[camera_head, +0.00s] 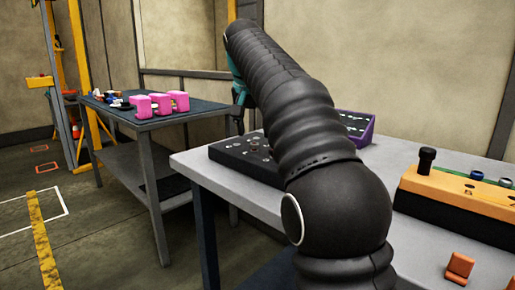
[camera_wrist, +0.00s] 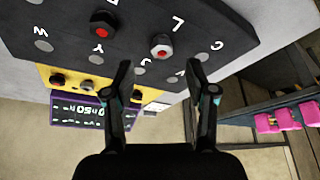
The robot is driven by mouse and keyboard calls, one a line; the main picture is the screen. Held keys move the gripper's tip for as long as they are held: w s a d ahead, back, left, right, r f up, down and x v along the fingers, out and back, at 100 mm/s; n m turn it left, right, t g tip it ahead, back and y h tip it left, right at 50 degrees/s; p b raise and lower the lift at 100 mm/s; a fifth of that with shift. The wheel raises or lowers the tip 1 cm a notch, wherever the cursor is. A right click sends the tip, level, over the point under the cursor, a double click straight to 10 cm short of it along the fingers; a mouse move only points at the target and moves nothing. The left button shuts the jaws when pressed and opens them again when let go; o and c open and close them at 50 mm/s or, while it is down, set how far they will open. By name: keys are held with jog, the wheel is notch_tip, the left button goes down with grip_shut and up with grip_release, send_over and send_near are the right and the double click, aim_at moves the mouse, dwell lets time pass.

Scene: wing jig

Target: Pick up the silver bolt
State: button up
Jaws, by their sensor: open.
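A silver bolt (camera_wrist: 162,45) with a red centre stands on a dark lettered board (camera_wrist: 190,22), near the letters L and C in the wrist view. A darker bolt with a red centre (camera_wrist: 103,24) stands to its left on the same board. My gripper (camera_wrist: 160,75) is open and empty, its two fingertips apart, with the silver bolt showing just beyond the gap between them. In the head view my gripper (camera_head: 238,118) is over the far left end of the dark board (camera_head: 228,155), mostly hidden by my arm. The silver bolt is too small to tell there.
An orange-topped block (camera_head: 460,188) with a black peg sits at the right of the grey table (camera_head: 420,240). A purple-edged panel (camera_head: 357,124) stands behind the board. A second table (camera_head: 190,112) holds pink blocks (camera_head: 142,105).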

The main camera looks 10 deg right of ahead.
aim_at(254, 143)
jog(key=shift+x, duration=2.15)
jog(key=shift+w+a, duration=0.1)
jog(key=shift+a, duration=0.05)
grip_shut()
jog(key=shift+r, duration=0.1)
jog(key=shift+r, duration=0.45)
jog(key=r, duration=0.2)
jog(key=d+r, duration=0.1)
jog(key=shift+s+r, duration=0.25)
jog(key=shift+r, duration=0.1)
jog(key=s+d+r, duration=0.5)
jog(key=d+r, duration=0.1)
jog(key=d, duration=0.3)
jog(key=shift+s, duration=0.15)
